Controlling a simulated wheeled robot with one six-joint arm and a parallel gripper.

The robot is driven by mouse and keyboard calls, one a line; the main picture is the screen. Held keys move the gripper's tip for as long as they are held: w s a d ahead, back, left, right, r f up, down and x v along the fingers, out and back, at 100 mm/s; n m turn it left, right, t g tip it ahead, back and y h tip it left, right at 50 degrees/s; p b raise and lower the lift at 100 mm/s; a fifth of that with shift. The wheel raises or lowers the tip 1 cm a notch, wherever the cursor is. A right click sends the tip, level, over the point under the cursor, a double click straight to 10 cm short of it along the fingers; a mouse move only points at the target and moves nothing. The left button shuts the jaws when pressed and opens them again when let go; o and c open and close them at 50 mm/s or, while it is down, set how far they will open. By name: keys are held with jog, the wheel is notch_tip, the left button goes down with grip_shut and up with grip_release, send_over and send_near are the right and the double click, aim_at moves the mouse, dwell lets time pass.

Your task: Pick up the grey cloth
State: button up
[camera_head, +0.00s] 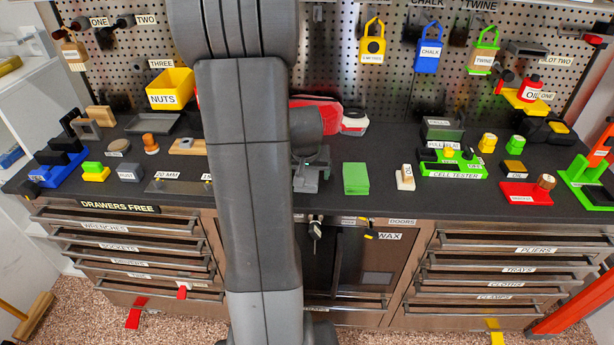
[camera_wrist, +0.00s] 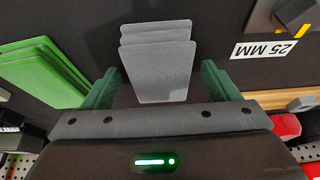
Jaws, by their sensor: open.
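The grey cloth (camera_wrist: 157,60) is a folded, layered pad lying on the dark worktop in the wrist view. My gripper (camera_wrist: 160,76) is open, with one green finger on each side of the cloth. A gap shows between each finger and the cloth's edges. I cannot tell how high the fingertips are above the worktop.
A green cloth stack (camera_wrist: 40,70) lies close beside the left finger; it also shows in the head view (camera_head: 356,178). A "25 MM" label (camera_wrist: 264,50) and a dark block lie to the right in the wrist view. A red item (camera_wrist: 285,127) is at lower right.

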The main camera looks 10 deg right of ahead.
jog(key=shift+f, duration=0.2)
jog(key=shift+c, duration=0.2)
jog(key=c, duration=1)
